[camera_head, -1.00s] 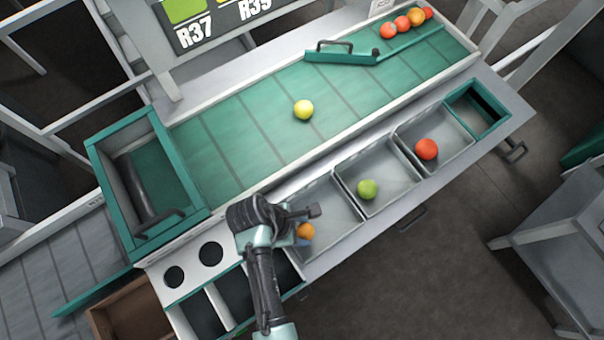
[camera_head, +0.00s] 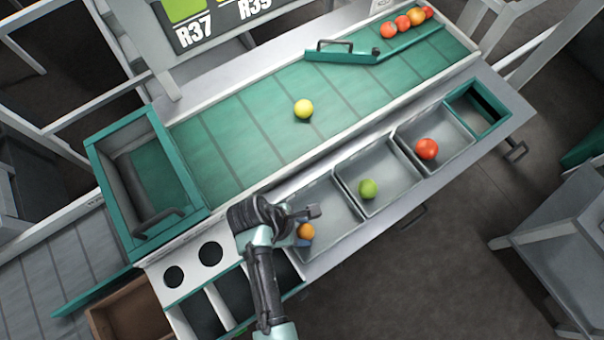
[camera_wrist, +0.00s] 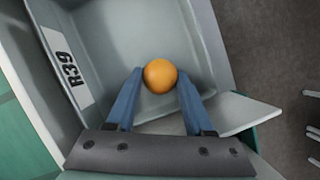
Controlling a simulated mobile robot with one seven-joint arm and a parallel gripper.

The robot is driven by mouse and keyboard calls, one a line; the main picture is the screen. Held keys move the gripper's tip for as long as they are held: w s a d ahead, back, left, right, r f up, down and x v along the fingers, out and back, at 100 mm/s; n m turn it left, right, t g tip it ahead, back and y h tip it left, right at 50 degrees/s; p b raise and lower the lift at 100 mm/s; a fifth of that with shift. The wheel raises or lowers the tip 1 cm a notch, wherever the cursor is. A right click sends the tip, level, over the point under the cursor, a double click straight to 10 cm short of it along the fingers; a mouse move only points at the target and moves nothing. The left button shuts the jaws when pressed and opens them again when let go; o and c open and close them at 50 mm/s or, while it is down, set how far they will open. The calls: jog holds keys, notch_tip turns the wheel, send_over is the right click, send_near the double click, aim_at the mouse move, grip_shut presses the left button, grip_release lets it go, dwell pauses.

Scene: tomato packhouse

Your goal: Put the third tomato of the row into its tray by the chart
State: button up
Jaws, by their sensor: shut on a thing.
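My gripper (camera_head: 308,222) is shut on an orange tomato (camera_head: 306,231) at the left grey tray (camera_head: 338,206). In the wrist view, the orange tomato (camera_wrist: 160,75) sits between the tips of the two blue fingers (camera_wrist: 156,92), inside the outline of a grey tray (camera_wrist: 110,35) marked R39. I cannot tell whether it touches the tray floor. A green tomato (camera_head: 368,188) lies in the middle tray (camera_head: 395,170). A red tomato (camera_head: 427,149) lies in the right tray (camera_head: 453,138). A yellow tomato (camera_head: 303,109) lies alone on the green belt (camera_head: 240,125).
Several tomatoes (camera_head: 403,23) stand in a row behind a green gate (camera_head: 342,55) at the belt's far end. The chart (camera_head: 215,20) with R37 and R39 is at the top. A teal-framed box (camera_head: 112,190) stands at the belt's left end.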

jog(key=shift+f, duration=0.25)
jog(key=o, duration=1)
jog(key=c, duration=0.3)
jog(key=shift+c, duration=0.2)
notch_tip(320, 180, up, 7)
jog(key=p, duration=0.8)
